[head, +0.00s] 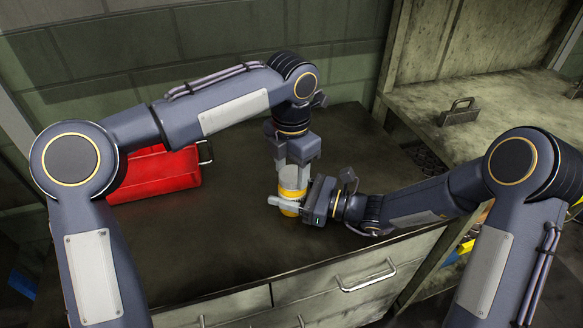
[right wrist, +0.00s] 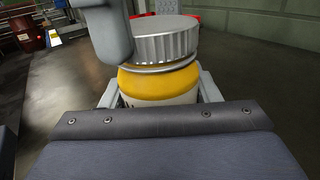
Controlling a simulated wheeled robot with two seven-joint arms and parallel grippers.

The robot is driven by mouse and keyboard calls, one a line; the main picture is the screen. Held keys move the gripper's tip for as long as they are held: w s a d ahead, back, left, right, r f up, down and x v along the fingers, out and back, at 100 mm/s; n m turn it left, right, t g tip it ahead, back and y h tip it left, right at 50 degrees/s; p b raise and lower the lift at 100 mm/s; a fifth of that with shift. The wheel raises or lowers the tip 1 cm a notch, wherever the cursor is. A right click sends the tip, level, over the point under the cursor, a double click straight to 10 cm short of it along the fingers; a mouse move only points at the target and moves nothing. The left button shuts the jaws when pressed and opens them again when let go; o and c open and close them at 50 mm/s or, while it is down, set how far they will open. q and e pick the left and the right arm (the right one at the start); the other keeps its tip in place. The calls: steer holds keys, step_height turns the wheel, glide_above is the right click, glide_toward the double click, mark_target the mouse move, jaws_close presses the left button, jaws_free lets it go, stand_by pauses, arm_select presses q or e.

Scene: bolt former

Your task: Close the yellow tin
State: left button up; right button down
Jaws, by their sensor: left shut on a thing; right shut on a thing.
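The yellow tin (head: 291,196) stands upright on the dark worktop. In the right wrist view its yellow body (right wrist: 158,84) shows below a silver ribbed lid (right wrist: 160,42). The lid is over the tin's mouth, just above a silver rim; I cannot tell whether it is fully seated. My left gripper (head: 293,174) reaches down from above and is shut on the lid; one finger shows at the lid's left side in the right wrist view. My right gripper (head: 289,204) comes in level from the right and is shut around the tin's body. It partly hides the tin in the head view.
A red toolbox (head: 155,173) stands at the back left of the worktop (head: 215,235). A metal padlock-shaped thing (head: 458,111) lies on the right bench (head: 510,95). A drawer handle (head: 367,277) shows below the front edge. The worktop left of the tin is clear.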

arm_select(q)
steer(key=o, duration=0.9)
steer(key=shift+r, duration=2.3)
steer(key=shift+c, duration=0.2)
